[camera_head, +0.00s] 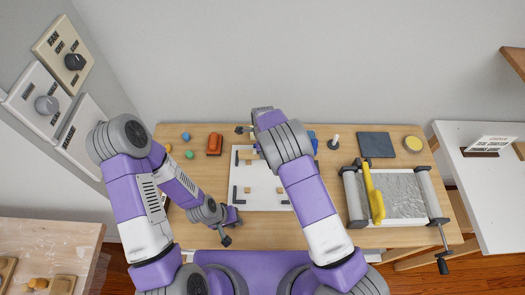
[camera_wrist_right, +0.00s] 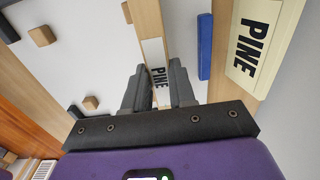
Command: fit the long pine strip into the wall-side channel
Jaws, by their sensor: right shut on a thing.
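My right gripper (camera_wrist_right: 158,78) is shut on a pale wooden strip (camera_wrist_right: 147,18) with a white label reading PINE (camera_wrist_right: 158,72) between the fingers. The strip runs away from the gripper over the white board (camera_wrist_right: 82,45). In the head view the board (camera_head: 262,200) lies mid-table with dark corner brackets (camera_head: 235,192) and small wooden pieces on it. My right arm hides its right part, and I cannot make out the wall-side channel clearly. My left gripper (camera_head: 229,228) is low beside the board's near left corner, with no object visible in it; its jaw opening is unclear.
A cream PINE label (camera_wrist_right: 256,42) and a blue bar (camera_wrist_right: 205,46) lie right of the strip in the wrist view. A roller press (camera_head: 395,195) with a yellow object (camera_head: 373,192) stands at the table's right. A red block (camera_head: 215,143) and small balls sit back left.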

